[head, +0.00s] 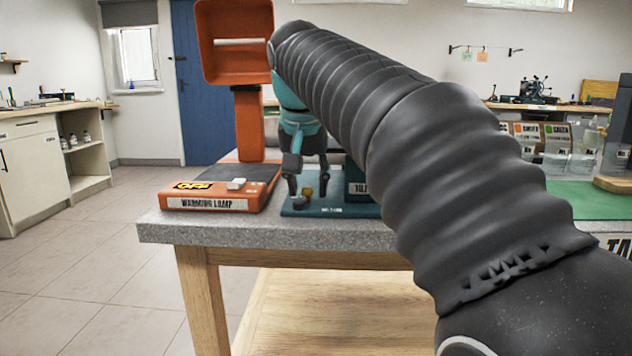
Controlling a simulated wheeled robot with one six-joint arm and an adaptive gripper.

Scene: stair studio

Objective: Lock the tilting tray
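The tilting tray device is a dark teal base plate (330,209) near the table's front edge, with a darker upright block (357,188) on its right carrying a partly hidden label. My gripper (307,194) points down over the plate. Its two dark fingers are apart, one on each side of the knob in the picture. I cannot tell whether they touch it. My arm hides the right part of the device, and I cannot make out the tray itself.
An orange warming lamp (249,124) stands close on the left, its base display reading OFF. The grey speckled tabletop (300,234) has a narrow clear strip in front. Labelled clear containers (555,150) and a green mat (590,200) are at the right.

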